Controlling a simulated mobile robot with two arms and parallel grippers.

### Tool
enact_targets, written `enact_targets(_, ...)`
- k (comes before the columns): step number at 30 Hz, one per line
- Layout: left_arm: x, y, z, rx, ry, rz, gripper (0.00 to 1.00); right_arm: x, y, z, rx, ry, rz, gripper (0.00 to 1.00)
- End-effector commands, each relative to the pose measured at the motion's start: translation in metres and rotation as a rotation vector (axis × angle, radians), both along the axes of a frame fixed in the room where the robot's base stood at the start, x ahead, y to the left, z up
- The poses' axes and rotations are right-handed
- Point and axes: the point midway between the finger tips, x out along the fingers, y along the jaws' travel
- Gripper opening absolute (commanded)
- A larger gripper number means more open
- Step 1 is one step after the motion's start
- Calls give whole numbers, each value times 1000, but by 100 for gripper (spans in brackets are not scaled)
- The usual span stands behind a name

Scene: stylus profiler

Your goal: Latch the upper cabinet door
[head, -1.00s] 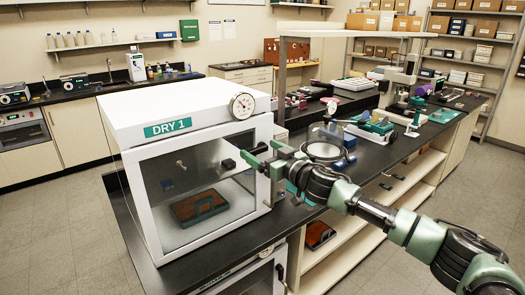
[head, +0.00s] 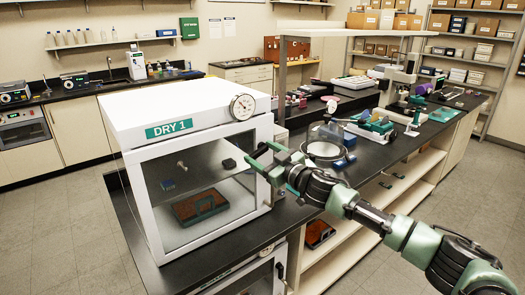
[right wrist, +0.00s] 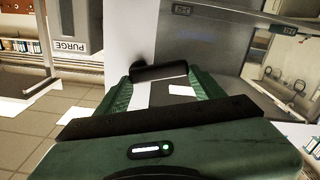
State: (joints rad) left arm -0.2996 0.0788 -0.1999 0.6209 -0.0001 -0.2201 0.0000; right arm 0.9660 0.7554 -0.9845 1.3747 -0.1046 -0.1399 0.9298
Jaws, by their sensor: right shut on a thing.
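The upper cabinet (head: 125,135) is a white box labelled DRY 1, on the dark bench. Its glass-fronted door (head: 158,252) lies against the frame and looks closed; a small gap could not be told. My right gripper (head: 257,159) is at the right edge of the door, shut on a dark latch handle. In the right wrist view the dark handle (right wrist: 160,72) lies across the tips of the green fingers (right wrist: 160,88). The fingers mostly hide the handle in the head view. My left gripper is not in view.
A second cabinet (head: 235,282) sits below the bench top. A round gauge (head: 243,106) is on the upper cabinet's top front edge. A round glass-topped item (head: 323,150) and instruments stand on the bench to the right. Floor is clear at left.

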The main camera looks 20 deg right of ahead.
Motion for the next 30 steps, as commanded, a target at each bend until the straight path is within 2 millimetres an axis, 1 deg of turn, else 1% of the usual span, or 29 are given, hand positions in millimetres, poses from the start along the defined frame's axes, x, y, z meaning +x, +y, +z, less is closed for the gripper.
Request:
enact_targets(3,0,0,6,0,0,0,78,0,0,-3,-104,-36,1,28)
enact_targets(12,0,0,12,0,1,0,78,1,-2,-12,-373,-134,1,28)
enact_targets(30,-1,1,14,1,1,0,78,4,-11,-25,-901,-327,1,28)
